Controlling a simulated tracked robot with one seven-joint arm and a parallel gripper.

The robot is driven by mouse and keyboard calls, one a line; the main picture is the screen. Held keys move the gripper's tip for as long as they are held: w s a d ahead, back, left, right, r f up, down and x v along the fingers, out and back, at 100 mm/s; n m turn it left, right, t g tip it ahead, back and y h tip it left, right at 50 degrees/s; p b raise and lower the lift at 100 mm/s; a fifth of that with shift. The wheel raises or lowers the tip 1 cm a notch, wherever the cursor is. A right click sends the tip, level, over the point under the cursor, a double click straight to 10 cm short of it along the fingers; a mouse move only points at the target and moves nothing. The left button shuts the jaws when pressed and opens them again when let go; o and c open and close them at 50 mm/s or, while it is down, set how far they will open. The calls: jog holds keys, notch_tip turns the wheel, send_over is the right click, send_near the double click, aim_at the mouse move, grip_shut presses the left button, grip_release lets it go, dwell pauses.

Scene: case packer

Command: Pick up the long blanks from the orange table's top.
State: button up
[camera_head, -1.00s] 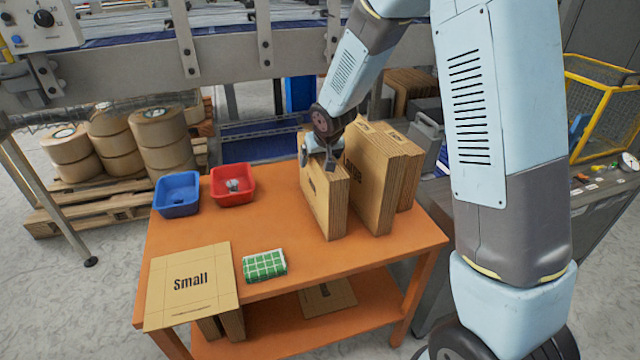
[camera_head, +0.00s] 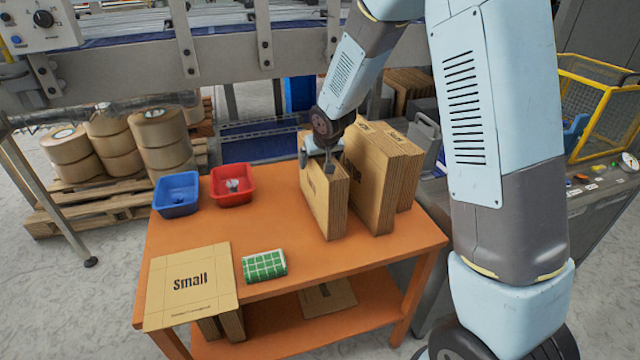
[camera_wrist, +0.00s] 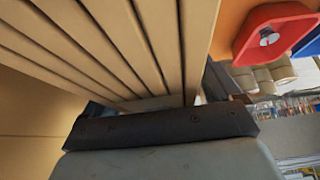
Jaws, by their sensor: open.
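Several brown cardboard blanks stand on edge in stacks on the orange table (camera_head: 285,290), at its right half. The nearest stack (camera_head: 325,205) is shorter, with print on its face turned mostly away. A taller stack (camera_head: 375,190) stands just right of it, with another behind. My gripper (camera_head: 328,165) is open at the top edge of the nearest stack. In the wrist view the edges of several blanks (camera_wrist: 90,45) fill the upper left, right against the dark gripper part (camera_wrist: 160,127). The fingertips are partly hidden, so I cannot tell whether they touch a blank.
A blue bin (camera_head: 177,194) and a red bin (camera_head: 232,185) stand at the table's back left. A conveyor (camera_head: 240,65) runs behind; a yellow-framed cage (camera_head: 600,105) is at right.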

jog(key=shift+c, duration=0.3)
grip_shut()
dwell(0.6)
